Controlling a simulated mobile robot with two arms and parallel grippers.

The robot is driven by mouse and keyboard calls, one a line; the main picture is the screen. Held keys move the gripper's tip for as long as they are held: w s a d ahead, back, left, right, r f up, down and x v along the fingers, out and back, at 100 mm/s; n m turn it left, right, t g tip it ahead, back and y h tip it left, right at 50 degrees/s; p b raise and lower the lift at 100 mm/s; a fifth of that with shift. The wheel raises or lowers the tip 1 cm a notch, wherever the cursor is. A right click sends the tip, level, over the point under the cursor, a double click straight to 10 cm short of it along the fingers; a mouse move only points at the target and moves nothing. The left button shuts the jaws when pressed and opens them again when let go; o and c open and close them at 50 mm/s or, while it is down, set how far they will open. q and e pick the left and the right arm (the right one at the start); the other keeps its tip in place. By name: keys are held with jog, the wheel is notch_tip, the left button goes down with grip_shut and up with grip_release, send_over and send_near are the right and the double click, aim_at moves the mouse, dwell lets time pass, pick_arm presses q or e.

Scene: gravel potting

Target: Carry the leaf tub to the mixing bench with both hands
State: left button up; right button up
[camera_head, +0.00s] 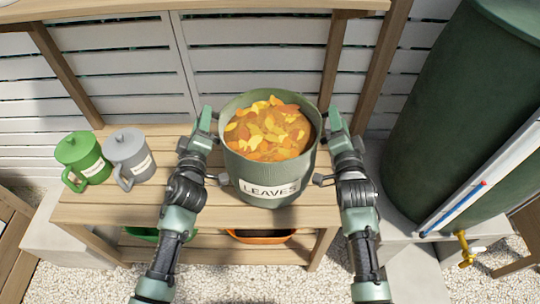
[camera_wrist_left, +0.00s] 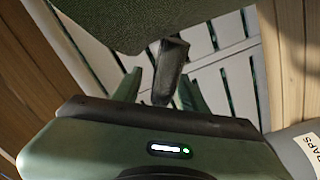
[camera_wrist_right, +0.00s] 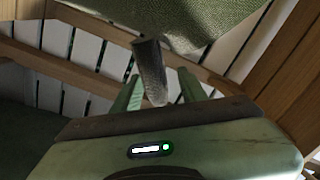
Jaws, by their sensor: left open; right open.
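The leaf tub (camera_head: 250,170) is a green round tub labelled LEAVES, full of orange and yellow leaves. It stands upright on a slatted wooden bench (camera_head: 90,213). My left gripper (camera_head: 207,122) is at the tub's left side and my right gripper (camera_head: 335,122) is at its right side. In the left wrist view, a dark handle (camera_wrist_left: 170,70) lies between my open fingers, below the tub wall (camera_wrist_left: 150,20). In the right wrist view, another handle (camera_wrist_right: 150,72) lies between my open fingers. Whether the fingers touch the handles is unclear.
A green lidded can (camera_head: 82,155) and a grey lidded can (camera_head: 127,152) stand on the bench at left. A large green water barrel (camera_head: 450,120) with a yellow tap (camera_head: 463,248) stands at right. An orange container (camera_head: 262,237) sits on the lower shelf. Gravel covers the ground.

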pick_arm(q)
grip_shut()
pick_arm(e)
grip_shut()
jog(key=shift+f, duration=0.1)
dwell(1.0)
pick_arm(q)
jog(key=shift+r, duration=0.25)
pick_arm(e)
jog(key=shift+r, duration=0.25)
